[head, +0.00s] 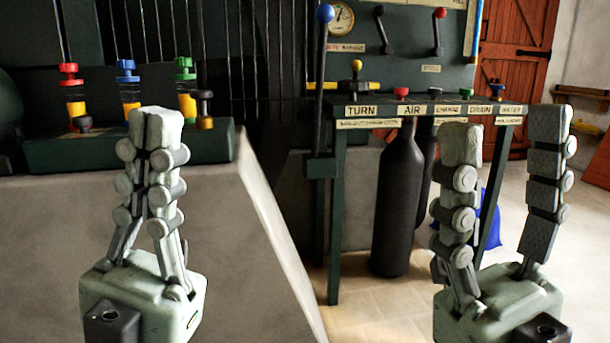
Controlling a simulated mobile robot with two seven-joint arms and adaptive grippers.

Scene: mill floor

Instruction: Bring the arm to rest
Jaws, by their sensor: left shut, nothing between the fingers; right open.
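My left gripper (155,120) stands upright at the left of the head view, its two pale fingers closed together with nothing between them. It is in front of the green block with coloured knobs and the sloping grey plinth. My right gripper (506,145) stands upright at the right, its two fingers spread wide and empty. It is in front of the labelled bench. Both grippers appear apart from everything around them, though depth is hard to judge. The arms below the gripper bodies are out of view.
A green block (75,152) with coloured valves tops a grey plinth (235,215). A tall blue-knobbed lever (322,90) stands mid-view. Dark cylinders (398,205) stand under the labelled bench (335,230). A blue sack (490,222) lies behind my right gripper. A red-brown door (512,60) is behind.

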